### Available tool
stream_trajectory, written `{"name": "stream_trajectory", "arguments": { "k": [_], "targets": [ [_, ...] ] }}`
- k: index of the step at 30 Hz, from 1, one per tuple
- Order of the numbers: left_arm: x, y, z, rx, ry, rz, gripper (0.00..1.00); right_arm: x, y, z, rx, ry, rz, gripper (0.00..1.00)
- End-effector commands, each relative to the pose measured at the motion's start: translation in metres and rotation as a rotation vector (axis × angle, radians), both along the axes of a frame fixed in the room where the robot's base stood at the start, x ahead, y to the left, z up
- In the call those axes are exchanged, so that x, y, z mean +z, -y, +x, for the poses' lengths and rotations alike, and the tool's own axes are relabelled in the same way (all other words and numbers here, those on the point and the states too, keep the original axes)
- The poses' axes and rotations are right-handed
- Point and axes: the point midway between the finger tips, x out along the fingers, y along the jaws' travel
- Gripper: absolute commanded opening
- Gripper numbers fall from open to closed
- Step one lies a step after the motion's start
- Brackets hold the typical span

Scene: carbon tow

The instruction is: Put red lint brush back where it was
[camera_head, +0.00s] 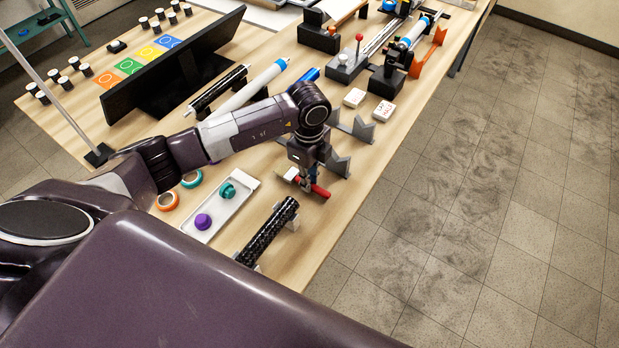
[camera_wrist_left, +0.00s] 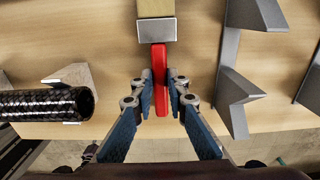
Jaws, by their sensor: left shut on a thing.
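The red lint brush shows its red handle (camera_head: 320,191) in the head view, near the table's front edge; a pale end sticks out to the left of my gripper. In the left wrist view the red handle (camera_wrist_left: 160,62) runs between my fingers, with a beige and grey block-shaped head (camera_wrist_left: 156,28) at its far end. My left gripper (camera_head: 309,184) points down and is shut on the handle; its blue fingers also show in the left wrist view (camera_wrist_left: 160,86). I cannot tell whether the brush touches the table. My right gripper is not in view.
A black woven tube (camera_head: 268,233) lies on pale supports to the left. Grey notched stands (camera_head: 358,130) are close to the right. A white tray (camera_head: 209,234) holds teal and purple pieces. The table edge is close.

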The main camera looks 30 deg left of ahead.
Motion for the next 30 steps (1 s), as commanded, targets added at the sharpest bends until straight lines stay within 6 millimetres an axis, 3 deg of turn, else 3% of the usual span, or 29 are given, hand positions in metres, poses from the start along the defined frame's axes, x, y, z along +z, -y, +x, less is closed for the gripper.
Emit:
{"name": "stream_trajectory", "arguments": {
  "k": [14,15,19,30],
  "targets": [
    [-0.0116,0.0002,0.0003,0.000,0.001,0.000,0.00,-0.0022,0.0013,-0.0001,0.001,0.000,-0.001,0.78],
    [-0.0099,0.0002,0.0003,0.000,0.002,0.000,0.18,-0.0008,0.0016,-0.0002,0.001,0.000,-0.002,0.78],
    [-0.0098,0.0002,0.0003,0.000,0.001,0.000,0.31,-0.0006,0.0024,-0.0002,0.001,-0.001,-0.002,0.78],
    [-0.0038,0.0003,0.0010,0.000,0.003,-0.001,0.31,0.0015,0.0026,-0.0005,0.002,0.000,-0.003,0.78]
  ]
}}
